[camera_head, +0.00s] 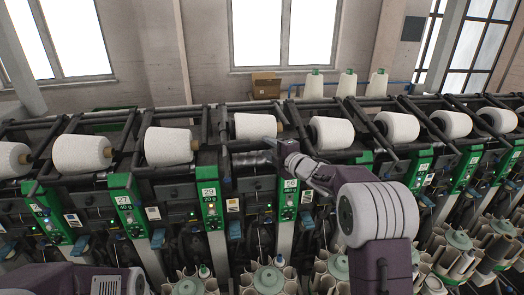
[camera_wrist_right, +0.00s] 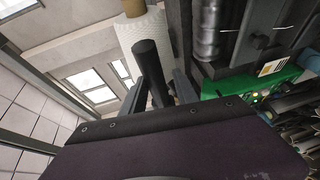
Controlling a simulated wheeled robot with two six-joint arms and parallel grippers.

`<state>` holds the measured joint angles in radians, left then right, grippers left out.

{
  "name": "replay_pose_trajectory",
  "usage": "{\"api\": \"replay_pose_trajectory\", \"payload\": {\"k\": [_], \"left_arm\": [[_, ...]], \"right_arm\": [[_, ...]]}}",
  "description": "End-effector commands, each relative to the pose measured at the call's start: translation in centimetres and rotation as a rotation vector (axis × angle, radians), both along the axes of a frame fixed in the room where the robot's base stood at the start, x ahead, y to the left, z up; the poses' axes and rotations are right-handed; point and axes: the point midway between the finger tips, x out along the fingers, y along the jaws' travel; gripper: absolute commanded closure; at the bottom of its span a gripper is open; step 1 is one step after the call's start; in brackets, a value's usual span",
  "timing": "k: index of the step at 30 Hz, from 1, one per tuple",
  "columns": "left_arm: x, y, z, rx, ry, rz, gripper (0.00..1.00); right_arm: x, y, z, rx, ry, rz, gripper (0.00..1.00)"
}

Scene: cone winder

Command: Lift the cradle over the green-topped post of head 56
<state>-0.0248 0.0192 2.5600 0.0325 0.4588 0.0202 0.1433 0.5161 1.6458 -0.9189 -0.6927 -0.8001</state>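The green-topped post of head 56 (camera_head: 289,199) stands right of centre in the head view, below my right arm. A white cone (camera_head: 256,126) lies in the cradle above and left of it, and also shows in the wrist view (camera_wrist_right: 150,32). My right gripper (camera_head: 279,150) is at the right end of this cradle. In the right wrist view, a dark round-ended bar (camera_wrist_right: 150,62), apparently the cradle's handle, lies between the gripper's fingers (camera_wrist_right: 160,95). Whether they press on it is unclear. My left gripper is out of view; only part of my left arm shows at lower left.
Neighbouring heads carry white cones on both sides, such as one at left (camera_head: 168,146) and one at right (camera_head: 332,133). Green posts and stored bobbins (camera_head: 268,279) line the front. A cardboard box (camera_head: 265,85) and several white cones stand behind the machine.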

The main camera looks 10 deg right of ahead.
Motion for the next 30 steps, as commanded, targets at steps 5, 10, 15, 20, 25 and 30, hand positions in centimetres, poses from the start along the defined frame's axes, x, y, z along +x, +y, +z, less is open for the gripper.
{"api": "replay_pose_trajectory", "payload": {"k": [5, 10, 15, 20, 25, 30], "left_arm": [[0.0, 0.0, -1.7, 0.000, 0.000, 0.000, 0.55], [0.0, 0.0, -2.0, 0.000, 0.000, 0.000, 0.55], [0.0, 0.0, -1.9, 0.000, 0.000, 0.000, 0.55], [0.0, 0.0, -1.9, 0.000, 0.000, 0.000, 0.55], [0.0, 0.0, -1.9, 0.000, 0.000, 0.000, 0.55], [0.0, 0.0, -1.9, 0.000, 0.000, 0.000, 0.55]], "right_arm": [[-2.4, -1.1, 0.0, -0.001, 0.001, -0.003, 0.69], [-3.6, -1.5, 0.3, 0.001, 0.002, -0.002, 0.69], [-3.7, -1.5, 0.4, 0.001, 0.001, 0.000, 0.69], [-3.7, -1.5, 0.5, 0.000, 0.001, -0.001, 0.69], [-3.7, -1.5, 0.5, 0.001, 0.000, -0.001, 0.69], [-3.7, -1.5, 0.5, 0.001, 0.000, -0.001, 0.69]]}}
